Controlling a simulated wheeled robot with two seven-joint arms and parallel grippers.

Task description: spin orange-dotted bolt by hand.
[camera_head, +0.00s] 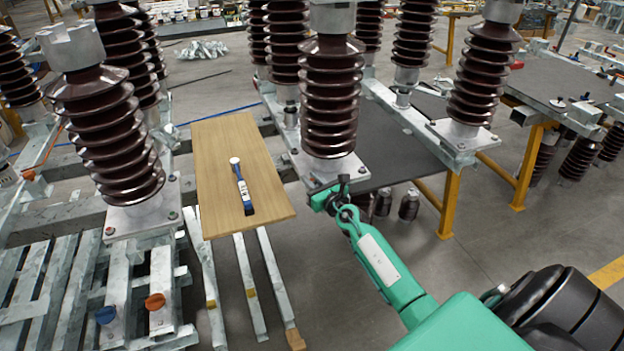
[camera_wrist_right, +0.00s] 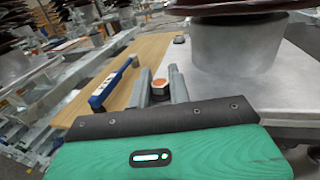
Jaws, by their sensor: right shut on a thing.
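The orange-dotted bolt (camera_wrist_right: 159,86) shows in the right wrist view between the two grey fingers of my right gripper (camera_wrist_right: 161,88), at the edge of the insulator's metal base plate (camera_wrist_right: 225,77). My right gripper is shut on this bolt. In the head view my right gripper (camera_head: 328,198) reaches the front left corner of the middle insulator's base plate (camera_head: 335,171), and I cannot make out the bolt there. The brown ribbed insulator (camera_head: 331,100) stands upright on that plate. My left gripper is not in view.
A wooden board (camera_head: 225,150) lies left of the insulator, with a blue-handled tool (camera_head: 242,190) on it. More ribbed insulators (camera_head: 110,135) stand on metal frames around. A dark-topped table (camera_head: 405,150) with yellow legs is behind.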

